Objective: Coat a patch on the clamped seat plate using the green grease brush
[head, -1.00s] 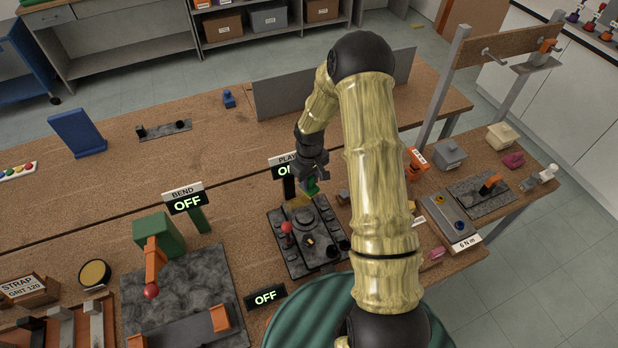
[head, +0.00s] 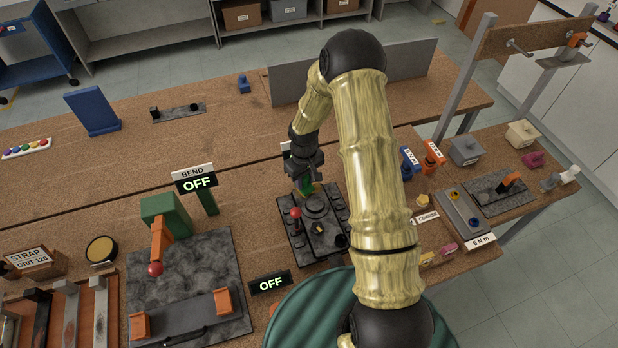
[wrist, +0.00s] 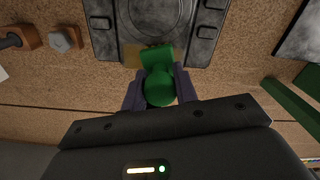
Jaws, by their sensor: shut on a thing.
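My gripper (head: 304,180) is shut on the green brush (head: 307,188) above the far edge of a dark fixture (head: 330,243). In the wrist view the brush (wrist: 158,88) sits between my two fingers (wrist: 158,98), its green head pointing toward the fixture (wrist: 103,42). A yellowish flat piece (wrist: 133,56) shows beside and partly under the brush head, at the fixture's edge. Whether the brush touches it, I cannot tell. The fixture has a round grey part and a red-knobbed lever (head: 295,213). I cannot tell for certain which part is the clamped seat plate.
A green bender with an orange lever (head: 160,240) stands on a grey plate to the left, with an OFF sign (head: 270,284). A green ribbed round surface (head: 300,315) is in front. Torque tools and small blocks (head: 465,150) crowd the right side.

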